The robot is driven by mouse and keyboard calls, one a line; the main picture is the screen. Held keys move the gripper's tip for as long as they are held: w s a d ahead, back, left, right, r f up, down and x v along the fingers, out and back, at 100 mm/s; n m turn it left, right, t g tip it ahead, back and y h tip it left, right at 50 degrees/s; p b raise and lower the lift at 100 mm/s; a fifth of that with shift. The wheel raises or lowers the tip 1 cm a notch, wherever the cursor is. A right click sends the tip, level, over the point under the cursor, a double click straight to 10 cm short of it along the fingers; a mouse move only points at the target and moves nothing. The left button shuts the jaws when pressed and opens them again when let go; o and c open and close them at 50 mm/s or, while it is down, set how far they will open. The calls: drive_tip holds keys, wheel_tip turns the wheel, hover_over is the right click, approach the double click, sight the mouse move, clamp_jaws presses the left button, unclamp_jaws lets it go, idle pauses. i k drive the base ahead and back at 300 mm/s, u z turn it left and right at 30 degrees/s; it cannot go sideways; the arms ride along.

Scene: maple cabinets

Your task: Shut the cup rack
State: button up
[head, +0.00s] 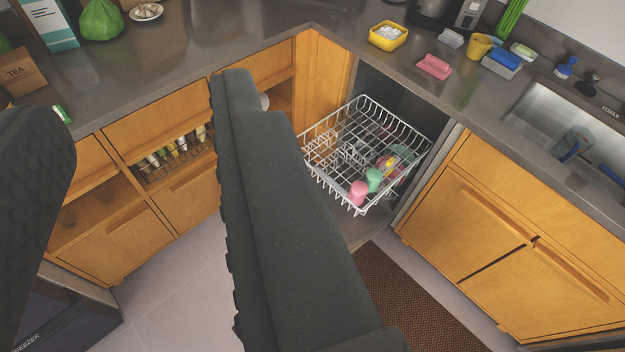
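The cup rack (318,132) is a white wire basket, pulled out from a dark opening under the counter corner. Pink (357,192) and green (374,180) cups and some other dishes sit toward its front right. My gripper (138,95) is open, with its two dark, ridged fingers wide apart and nothing between them. One finger runs up the middle of the view and the other is at the left edge. The rack is to the right of the middle finger, which may cover a little of its left side. I see no contact with the rack.
Wooden cabinets (170,205) line the left, with an open shelf of jars. More cabinets (470,225) and a sink (570,130) are at the right. The counter (200,50) holds boxes, a yellow tub (388,36) and sponges. A brown mat (410,300) lies on the floor.

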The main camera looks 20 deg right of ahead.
sight(323, 174)
drive_tip(key=z, duration=0.2)
drive_tip(key=i, duration=0.75)
drive_tip(key=z, duration=0.6)
drive_tip(key=k, duration=1.05)
drive_tip(key=u, duration=0.5)
drive_tip(key=i, duration=1)
drive_tip(key=z, duration=0.05)
